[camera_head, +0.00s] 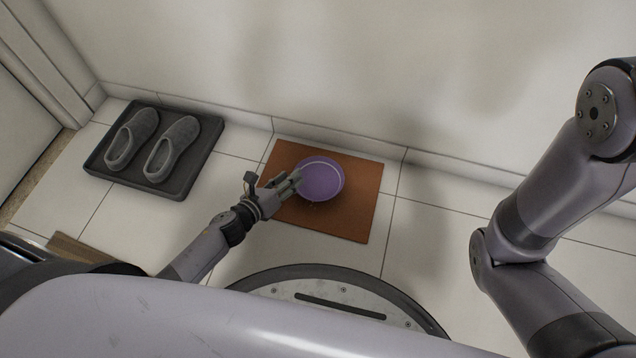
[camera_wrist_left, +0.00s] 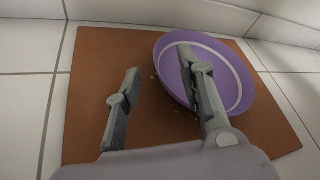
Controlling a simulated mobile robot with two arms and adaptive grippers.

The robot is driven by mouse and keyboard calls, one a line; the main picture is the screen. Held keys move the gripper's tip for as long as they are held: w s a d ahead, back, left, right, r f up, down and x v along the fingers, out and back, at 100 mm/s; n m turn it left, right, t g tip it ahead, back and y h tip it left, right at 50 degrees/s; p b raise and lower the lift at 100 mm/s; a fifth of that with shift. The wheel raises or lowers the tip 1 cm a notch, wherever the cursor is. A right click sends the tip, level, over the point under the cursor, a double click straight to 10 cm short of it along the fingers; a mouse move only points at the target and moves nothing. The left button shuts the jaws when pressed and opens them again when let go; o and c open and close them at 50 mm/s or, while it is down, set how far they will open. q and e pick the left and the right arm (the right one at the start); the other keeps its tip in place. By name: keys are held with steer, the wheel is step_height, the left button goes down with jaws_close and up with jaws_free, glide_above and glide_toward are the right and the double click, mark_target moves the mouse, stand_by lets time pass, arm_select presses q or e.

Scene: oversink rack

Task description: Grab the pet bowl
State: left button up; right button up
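The purple pet bowl (camera_head: 322,179) sits upright on a brown mat (camera_head: 345,224) on the floor near the wall. My left gripper (camera_head: 273,180) is at the bowl's left side, with its fingers spread. In the left wrist view, one finger of the gripper (camera_wrist_left: 158,62) overlaps the inside of the bowl (camera_wrist_left: 235,88), and the other is over the mat, outside the rim. The bowl's near left rim lies between the two fingers. I cannot tell whether either finger touches it. My right gripper is out of view; only right arm links show.
A dark tray (camera_head: 98,164) with two grey shoes (camera_head: 172,148) lies to the left of the mat. The wall (camera_head: 330,70) runs close behind the mat. Bare white tiles are free to the right of the mat (camera_head: 430,230). Small specks lie on the mat beside the bowl.

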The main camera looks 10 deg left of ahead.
mark_target(318, 182)
arm_select(q)
steer(key=b+x, duration=0.2)
steer(key=x, duration=0.2)
steer(key=shift+w+d+f, duration=0.1)
steer(key=shift+c, duration=0.2)
jaws_close()
